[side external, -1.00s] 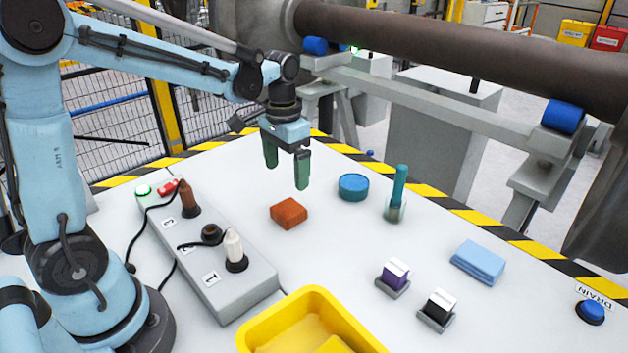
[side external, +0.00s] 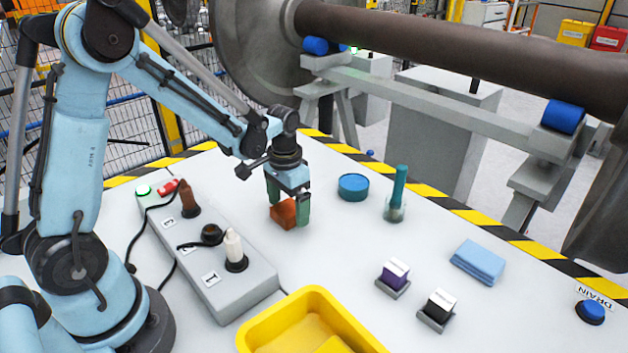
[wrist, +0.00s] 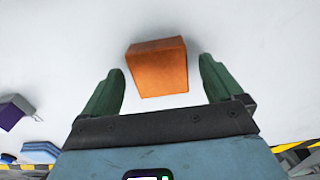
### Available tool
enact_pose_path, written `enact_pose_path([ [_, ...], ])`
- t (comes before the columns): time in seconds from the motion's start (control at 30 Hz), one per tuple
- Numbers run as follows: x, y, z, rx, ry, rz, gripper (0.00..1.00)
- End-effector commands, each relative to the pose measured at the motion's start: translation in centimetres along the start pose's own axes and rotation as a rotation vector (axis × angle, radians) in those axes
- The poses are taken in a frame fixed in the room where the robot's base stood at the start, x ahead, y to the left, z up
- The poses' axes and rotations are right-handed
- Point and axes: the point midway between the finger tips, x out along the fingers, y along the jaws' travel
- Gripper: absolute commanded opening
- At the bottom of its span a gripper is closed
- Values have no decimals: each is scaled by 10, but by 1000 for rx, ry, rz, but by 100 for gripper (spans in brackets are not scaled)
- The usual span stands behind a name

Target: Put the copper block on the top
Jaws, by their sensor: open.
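The copper block (side external: 284,213) sits on the white table, an orange-brown block partly hidden behind my gripper's fingers in the side view. My gripper (side external: 288,208) is low over the table with its green fingers on either side of the block. In the wrist view the copper block (wrist: 158,68) lies between and a little beyond the open fingertips of my gripper (wrist: 160,80). White gaps show between the block and both fingers, so it is not clamped. I cannot tell which surface is the top named in the task.
A round blue tin (side external: 353,187) and a glass holding a teal stick (side external: 396,200) stand right of the block. A grey panel (side external: 215,280) with plugs and cables lies left. A yellow tray (side external: 262,335) is in front. Small purple (side external: 394,275) and black (side external: 437,307) blocks and a blue cloth (side external: 478,262) lie right.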

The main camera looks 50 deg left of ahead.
Motion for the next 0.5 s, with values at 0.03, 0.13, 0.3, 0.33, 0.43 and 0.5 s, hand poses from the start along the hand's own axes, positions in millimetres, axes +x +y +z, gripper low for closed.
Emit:
enact_pose_path([
  [0.03, 1, 0, 0, 0, 0, 0, 94],
  [0.13, 1, 0, 0, 0, 0, 0, 94],
  [0.3, 0, 0, 0, 0, 0, 0, 78],
  [0.33, 0, 0, 0, 0, 0, 0, 74],
  [0.43, 0, 0, 0, 0, 0, 0, 58],
  [0.5, 0, 0, 0, 0, 0, 0, 48],
])
